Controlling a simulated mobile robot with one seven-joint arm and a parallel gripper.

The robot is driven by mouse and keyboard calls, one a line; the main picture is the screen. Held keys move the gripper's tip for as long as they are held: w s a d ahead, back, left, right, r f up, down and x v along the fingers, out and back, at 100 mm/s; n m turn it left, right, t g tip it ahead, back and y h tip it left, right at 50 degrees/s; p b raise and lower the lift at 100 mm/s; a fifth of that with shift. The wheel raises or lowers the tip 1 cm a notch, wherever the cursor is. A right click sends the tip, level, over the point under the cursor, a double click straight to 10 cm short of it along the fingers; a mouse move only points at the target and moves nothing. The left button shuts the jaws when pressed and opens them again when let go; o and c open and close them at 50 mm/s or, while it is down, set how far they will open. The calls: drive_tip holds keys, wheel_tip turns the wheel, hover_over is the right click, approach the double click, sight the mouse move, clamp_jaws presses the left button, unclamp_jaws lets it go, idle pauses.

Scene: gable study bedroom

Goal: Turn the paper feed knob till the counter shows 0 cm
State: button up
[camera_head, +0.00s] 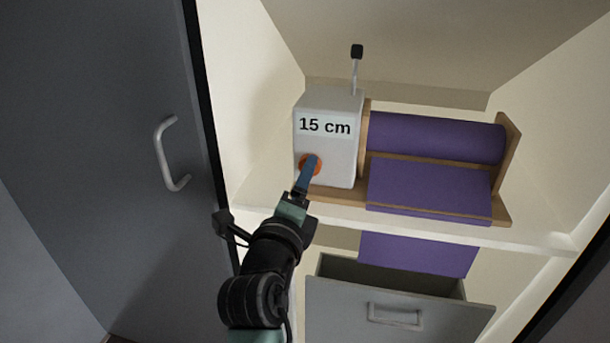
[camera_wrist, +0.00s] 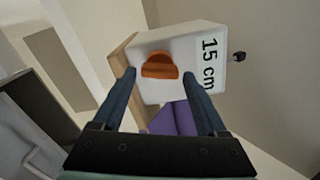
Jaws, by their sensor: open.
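The paper feeder is a white box (camera_head: 343,160) at the left end of a wooden roll holder on the shelf. Its counter (camera_head: 325,126) reads 15 cm; the same reading shows sideways in the wrist view (camera_wrist: 210,64). The orange knob (camera_wrist: 159,66) sits on the box's front face, with a raised grip across it. In the head view the knob (camera_head: 303,163) is partly hidden behind my gripper (camera_head: 311,162). In the wrist view my gripper (camera_wrist: 160,84) is open and empty, its blue fingers spread to either side of the knob, apart from it.
A purple paper roll (camera_head: 437,138) lies to the right, its sheet hanging over the shelf edge (camera_head: 520,236). A lever with a black tip (camera_head: 357,51) rises from the box. Below is an open grey drawer (camera_head: 345,297). A dark door (camera_head: 110,130) stands at left.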

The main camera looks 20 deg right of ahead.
drive_tip(key=shift+x, duration=0.95)
drive_tip(key=c, duration=1.1)
